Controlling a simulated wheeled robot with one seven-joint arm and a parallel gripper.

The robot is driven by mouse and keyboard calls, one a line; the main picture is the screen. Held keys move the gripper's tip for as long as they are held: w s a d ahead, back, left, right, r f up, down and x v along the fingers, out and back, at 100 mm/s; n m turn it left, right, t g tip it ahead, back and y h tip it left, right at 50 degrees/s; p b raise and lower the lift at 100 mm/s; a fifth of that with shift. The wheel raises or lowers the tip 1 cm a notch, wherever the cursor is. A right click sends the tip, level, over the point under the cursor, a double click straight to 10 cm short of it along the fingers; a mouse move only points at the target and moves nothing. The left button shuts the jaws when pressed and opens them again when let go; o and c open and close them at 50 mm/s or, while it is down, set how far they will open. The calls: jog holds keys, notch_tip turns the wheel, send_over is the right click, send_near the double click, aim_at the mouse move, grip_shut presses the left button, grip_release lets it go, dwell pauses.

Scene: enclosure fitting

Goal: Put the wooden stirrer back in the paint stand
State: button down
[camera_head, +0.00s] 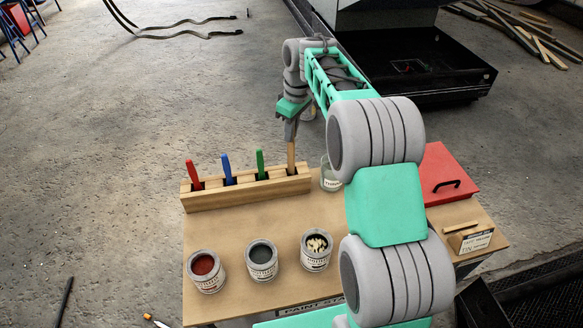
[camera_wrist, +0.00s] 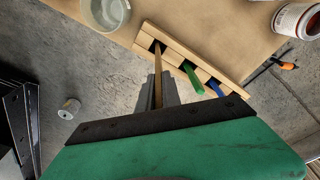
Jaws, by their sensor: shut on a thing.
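The paint stand (camera_head: 245,193) is a long wooden block at the back of the table. Red (camera_head: 193,174), blue (camera_head: 227,168) and green (camera_head: 260,163) handles stand in its slots. My gripper (camera_head: 290,138) is above the stand's right end, shut on the wooden stirrer (camera_head: 291,156), which hangs roughly upright. The stirrer's lower end meets the rightmost slot; how deep it sits I cannot tell. The wrist view shows the stirrer (camera_wrist: 157,72) between my fingers (camera_wrist: 160,92), its far end at the dark end slot of the stand (camera_wrist: 196,62).
A glass jar (camera_head: 329,178) stands close right of the stand. Three paint cans, red (camera_head: 206,272), grey (camera_head: 262,262) and one with pale pieces (camera_head: 316,250), stand in front. A red box (camera_head: 448,174) and a labelled wooden holder (camera_head: 468,238) are at the right.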

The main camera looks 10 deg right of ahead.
notch_tip(320, 180, down, 7)
jog(key=shift+r, duration=0.2)
jog(key=c, duration=1.5)
grip_release()
jog(key=shift+c, duration=0.2)
jog(key=s+r+m, duration=0.2)
jog(key=s+r, duration=0.3)
jog(key=r, duration=1)
jog(key=s+f+m+t, duration=0.1)
jog(key=s+f+m, duration=0.2)
jog(key=s, duration=0.9)
jog(key=s+f+m+t+h, duration=0.1)
jog(key=s+f+m, duration=0.2)
jog(key=s, duration=0.8)
jog(key=shift+s+m, duration=0.4)
jog(key=shift+f, duration=0.1)
